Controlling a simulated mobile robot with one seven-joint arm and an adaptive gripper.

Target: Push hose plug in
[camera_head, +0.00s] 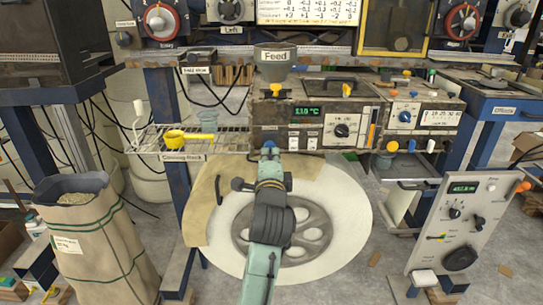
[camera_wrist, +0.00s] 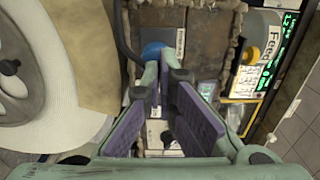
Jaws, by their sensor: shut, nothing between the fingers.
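My gripper (camera_head: 269,155) is at the front of the machine with the "Feed" funnel (camera_head: 275,60), near its lower edge. In the wrist view its fingertips (camera_wrist: 164,72) are together with nothing visible between them. A round blue piece (camera_wrist: 152,50), which looks like the hose plug, sits against the machine front just beyond the fingertips. A dark hose (camera_wrist: 124,35) curves down beside it. The fingers partly cover the blue piece, so I cannot tell whether they touch it or how deep it sits. In the head view only a small blue spot (camera_head: 269,145) shows at the fingertips.
A large white wheel (camera_head: 345,205) with tan backing stands behind and below my arm. A wire rack (camera_head: 150,140) with a yellow roll (camera_head: 175,138) is at left. A grey control panel (camera_head: 465,215) stands at right. A sack (camera_head: 95,235) stands at the lower left.

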